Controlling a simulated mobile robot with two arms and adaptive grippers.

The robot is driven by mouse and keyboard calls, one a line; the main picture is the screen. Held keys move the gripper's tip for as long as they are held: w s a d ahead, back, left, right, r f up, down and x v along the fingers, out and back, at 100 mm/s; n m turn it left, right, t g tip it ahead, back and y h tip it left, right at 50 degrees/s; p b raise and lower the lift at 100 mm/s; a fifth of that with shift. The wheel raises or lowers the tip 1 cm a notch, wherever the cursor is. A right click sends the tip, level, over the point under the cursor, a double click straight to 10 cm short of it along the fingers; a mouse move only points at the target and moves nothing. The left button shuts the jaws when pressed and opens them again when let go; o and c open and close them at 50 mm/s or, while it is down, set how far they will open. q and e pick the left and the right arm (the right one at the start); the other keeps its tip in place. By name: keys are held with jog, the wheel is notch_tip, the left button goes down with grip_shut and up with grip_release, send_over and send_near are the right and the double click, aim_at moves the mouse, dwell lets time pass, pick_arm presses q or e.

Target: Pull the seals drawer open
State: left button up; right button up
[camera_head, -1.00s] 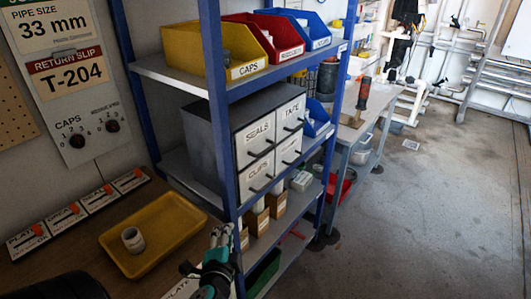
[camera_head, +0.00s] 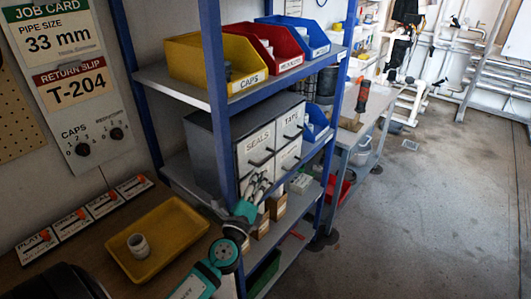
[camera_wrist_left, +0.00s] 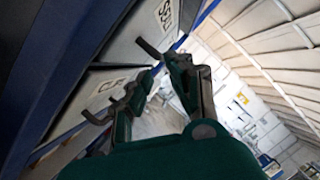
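The seals drawer (camera_head: 254,147) is the upper left drawer of a grey cabinet on the shelf rack. It looks shut, with a dark bar handle (camera_head: 262,160) on its white front. My left gripper (camera_head: 257,183) is just below that handle, in front of the clips drawer, and hides most of it. In the left wrist view, my left gripper's fingers (camera_wrist_left: 168,72) are spread with a gap between them. Drawer fronts stand to their left with an upper handle (camera_wrist_left: 149,48) and a lower handle (camera_wrist_left: 96,118). Whether a finger touches a handle, I cannot tell. My right gripper is out of view.
The tape drawer (camera_head: 291,122) is right of the seals drawer. A blue rack post (camera_head: 217,105) stands close on the left. Yellow, red and blue bins sit on the shelf above. The floor at right is clear.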

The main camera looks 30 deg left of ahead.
aim_at(266, 158)
pick_arm(q)
jog(key=p+x, duration=0.1)
jog(key=x, duration=0.6)
jog(key=shift+w+r+p, duration=0.1)
jog(key=shift+w+p, duration=0.2)
jog(key=shift+w, duration=0.1)
jog(key=shift+c, duration=0.3)
grip_shut()
